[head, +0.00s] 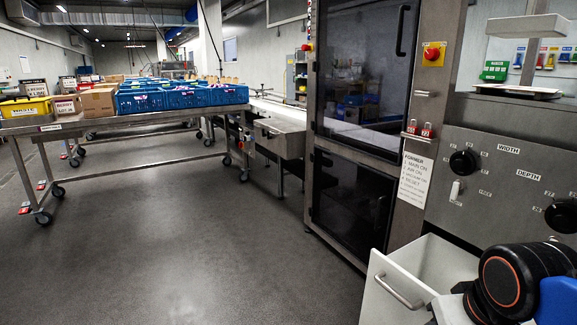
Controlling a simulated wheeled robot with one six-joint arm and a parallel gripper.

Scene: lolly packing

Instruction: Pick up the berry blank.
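I cannot pick out a berry blank in this view. A white drawer (391,291) with a metal handle stands pulled out from the machine at the lower right. The part of its inside that shows is pale, and my arm covers its right side, so I cannot tell what lies there. A black arm joint with an orange ring, part of my arm, fills the lower right corner. My gripper is out of the picture, so its state and anything in it are hidden.
A wheeled steel table (140,121) at the left carries blue crates (207,96), a cardboard box (97,103) and a yellow bin (25,108). A machine with dark glass doors (365,70) and a knob panel (503,185) stands at the right. The grey floor (190,240) between is clear.

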